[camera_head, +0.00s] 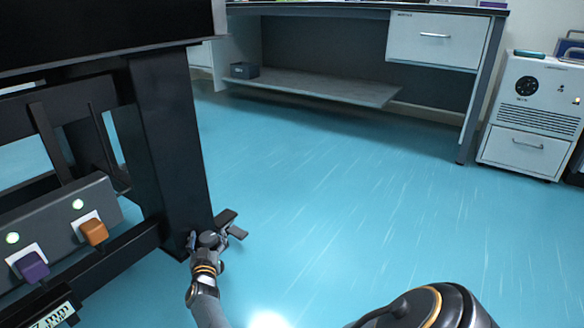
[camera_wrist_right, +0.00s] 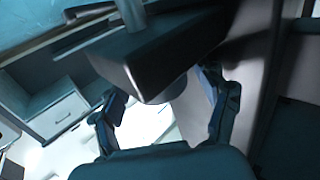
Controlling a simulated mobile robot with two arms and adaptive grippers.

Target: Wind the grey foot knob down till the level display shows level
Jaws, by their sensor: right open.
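My right gripper (camera_head: 208,239) is low beside the foot of the black table leg (camera_head: 168,140), close to the floor. In the right wrist view the gripper (camera_wrist_right: 163,88) has its two fingers spread apart. A dark foot block (camera_wrist_right: 165,52) lies just beyond them, and a grey round knob (camera_wrist_right: 172,92) shows under it between the fingers, with a gap on either side. In the head view the knob is hidden at the gripper. A light plate marked "mm" (camera_head: 54,317), perhaps the level display, is cut off at lower left; its reading is not legible. My left gripper is not in view.
A grey panel (camera_head: 60,215) with a purple knob (camera_head: 32,267), an orange knob (camera_head: 93,231) and green lights is left of the leg. A bench (camera_head: 330,85) and a white cabinet (camera_head: 520,115) stand at the back. The blue floor (camera_head: 350,200) is clear.

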